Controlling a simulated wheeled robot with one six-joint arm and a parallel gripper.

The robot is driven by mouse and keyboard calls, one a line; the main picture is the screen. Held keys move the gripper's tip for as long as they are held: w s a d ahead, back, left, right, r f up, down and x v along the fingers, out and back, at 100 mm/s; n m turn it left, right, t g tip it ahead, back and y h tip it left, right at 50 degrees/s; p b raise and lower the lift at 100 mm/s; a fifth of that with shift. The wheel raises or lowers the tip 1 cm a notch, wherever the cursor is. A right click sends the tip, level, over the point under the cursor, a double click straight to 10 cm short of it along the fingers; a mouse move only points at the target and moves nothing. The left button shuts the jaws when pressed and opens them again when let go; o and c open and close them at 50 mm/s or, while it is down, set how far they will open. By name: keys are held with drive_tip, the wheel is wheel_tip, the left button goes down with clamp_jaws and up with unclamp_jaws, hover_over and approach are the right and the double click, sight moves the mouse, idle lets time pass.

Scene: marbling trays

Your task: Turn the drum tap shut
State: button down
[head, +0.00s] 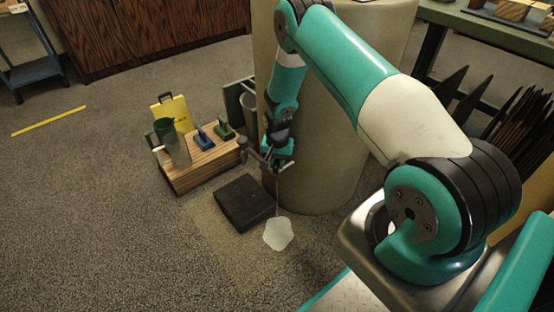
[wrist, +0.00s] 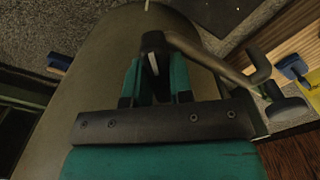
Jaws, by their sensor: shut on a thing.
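The drum (head: 330,130) is a large beige cylinder standing on the floor; its curved side also fills much of the wrist view (wrist: 90,90). The drum tap (head: 255,154) is a bronze-grey fitting at the drum's lower front. In the wrist view its bent metal arm (wrist: 210,60) runs right to a hook and a dark round end. My gripper (head: 278,160) is at the tap, its teal fingers (wrist: 155,80) shut around a dark upright part of it. A thin pale line hangs below the tap to a whitish puddle (head: 278,234) on the floor.
A dark flat square block (head: 243,203) lies beside the puddle. Open carpet lies to the left.

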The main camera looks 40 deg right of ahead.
sight(277, 161)
drive_tip(key=n+p, duration=0.1)
drive_tip(key=n, duration=0.3)
drive_tip(key=shift+r+n, duration=0.1)
drive_tip(key=shift+n, duration=0.2)
drive_tip(key=shift+n+p, duration=0.5)
drive_tip(key=shift+n, duration=2)
drive_tip(key=c, duration=1)
unclamp_jaws()
wheel_tip(277, 161, up, 17)
drive_tip(key=p, duration=0.4)
drive_tip(key=shift+r, duration=0.15)
